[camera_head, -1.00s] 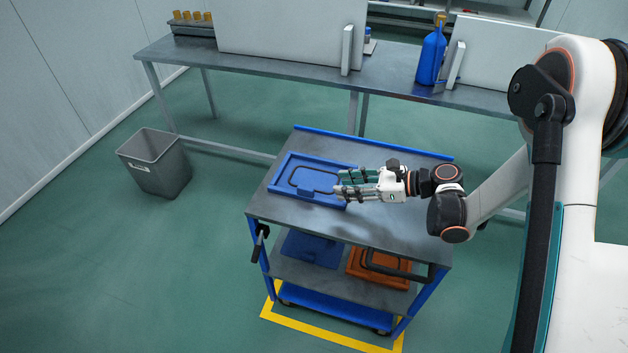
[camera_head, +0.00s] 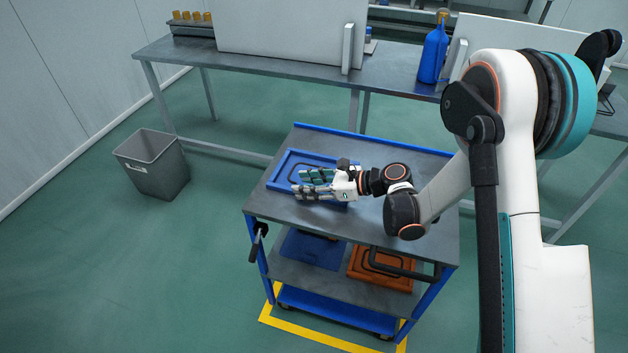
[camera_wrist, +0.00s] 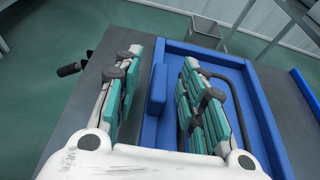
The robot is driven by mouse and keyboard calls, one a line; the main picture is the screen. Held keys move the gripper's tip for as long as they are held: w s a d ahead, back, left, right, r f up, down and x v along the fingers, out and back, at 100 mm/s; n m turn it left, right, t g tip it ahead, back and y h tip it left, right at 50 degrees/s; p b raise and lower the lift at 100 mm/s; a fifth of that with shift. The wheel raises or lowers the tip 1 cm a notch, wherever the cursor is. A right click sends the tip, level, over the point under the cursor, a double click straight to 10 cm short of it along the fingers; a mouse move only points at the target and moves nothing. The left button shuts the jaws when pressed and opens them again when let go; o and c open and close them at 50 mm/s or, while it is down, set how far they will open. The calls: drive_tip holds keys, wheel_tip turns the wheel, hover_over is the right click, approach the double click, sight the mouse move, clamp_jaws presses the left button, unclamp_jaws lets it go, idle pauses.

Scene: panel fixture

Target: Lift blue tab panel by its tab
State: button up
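The blue tab panel (camera_head: 285,168) lies flat on the cart's top, partly hidden by my gripper in the head view. It also fills the right half of the wrist view (camera_wrist: 262,115), with a raised rim and a dark looped line on its face. Its tab (camera_wrist: 157,92) is an upright blue block along the panel's left side in the wrist view. My gripper (camera_wrist: 158,65) is open, with teal-padded fingers on both sides of the tab. Gaps show between the tab and each finger. In the head view my gripper (camera_head: 312,184) is over the panel's near right part.
The cart's grey top (camera_head: 340,225) is clear in front of the panel. A blue piece (camera_head: 313,250) and an orange panel (camera_head: 378,272) lie on its lower shelf. A grey bin (camera_head: 155,165) stands left. A bench (camera_head: 280,75) with a blue bottle (camera_head: 432,55) stands behind.

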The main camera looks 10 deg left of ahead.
drive_tip(key=shift+a+f, duration=0.1)
drive_tip(key=shift+a, duration=0.2)
clamp_jaws()
